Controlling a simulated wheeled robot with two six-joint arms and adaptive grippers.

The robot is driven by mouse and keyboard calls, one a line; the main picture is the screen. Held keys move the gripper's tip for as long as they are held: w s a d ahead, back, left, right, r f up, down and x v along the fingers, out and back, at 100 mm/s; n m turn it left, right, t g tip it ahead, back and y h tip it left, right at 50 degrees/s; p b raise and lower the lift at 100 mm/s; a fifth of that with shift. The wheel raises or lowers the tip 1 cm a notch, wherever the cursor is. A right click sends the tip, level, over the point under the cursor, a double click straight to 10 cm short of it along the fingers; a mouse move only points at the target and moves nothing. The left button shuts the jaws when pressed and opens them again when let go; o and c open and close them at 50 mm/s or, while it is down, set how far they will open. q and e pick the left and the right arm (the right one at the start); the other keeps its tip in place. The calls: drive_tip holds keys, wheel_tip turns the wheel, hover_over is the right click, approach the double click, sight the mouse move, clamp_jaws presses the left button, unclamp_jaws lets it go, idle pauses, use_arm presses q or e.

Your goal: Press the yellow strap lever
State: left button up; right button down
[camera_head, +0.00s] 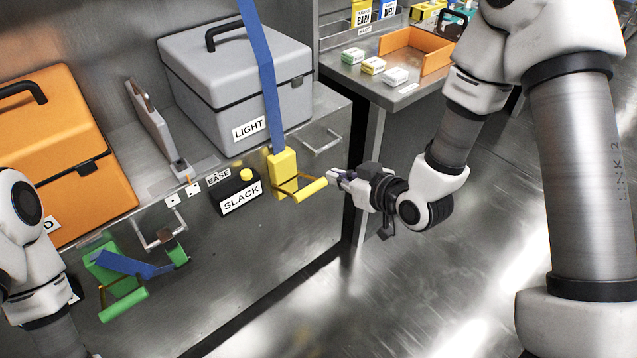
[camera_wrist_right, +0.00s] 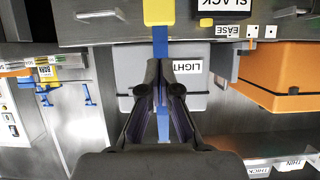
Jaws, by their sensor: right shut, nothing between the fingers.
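The yellow strap lever (camera_head: 310,190) sticks out from a yellow buckle (camera_head: 282,174) on the front of the metal bench. A blue strap (camera_head: 266,75) runs from the buckle up over the grey case. My right gripper (camera_head: 334,175) is shut and empty, with its fingertips just right of the lever's end; I cannot tell whether they touch. In the right wrist view, which is upside down, the shut fingers (camera_wrist_right: 163,70) point toward the strap and the yellow buckle (camera_wrist_right: 158,12); the lever's handle is not clear there. My left gripper is out of the picture; only its arm shows.
A black SLACK box (camera_head: 238,192) with a yellow button sits left of the buckle. The grey LIGHT case (camera_head: 200,65) and orange case (camera_head: 85,175) stand on the bench. A green buckle (camera_head: 122,306) hangs lower left. A side table (camera_head: 362,85) stands behind my right arm.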

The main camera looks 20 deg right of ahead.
hover_over(313, 184)
drive_tip(key=s, duration=0.1)
drive_tip(key=f, duration=0.4)
drive_tip(key=shift+s+a+f, duration=0.1)
drive_tip(key=shift+s+a, duration=0.1)
drive_tip(key=shift+a, duration=0.2)
drive_tip(key=f, duration=0.4)
drive_tip(key=shift+s+d, duration=0.15)
drive_tip(key=shift+s, duration=0.1)
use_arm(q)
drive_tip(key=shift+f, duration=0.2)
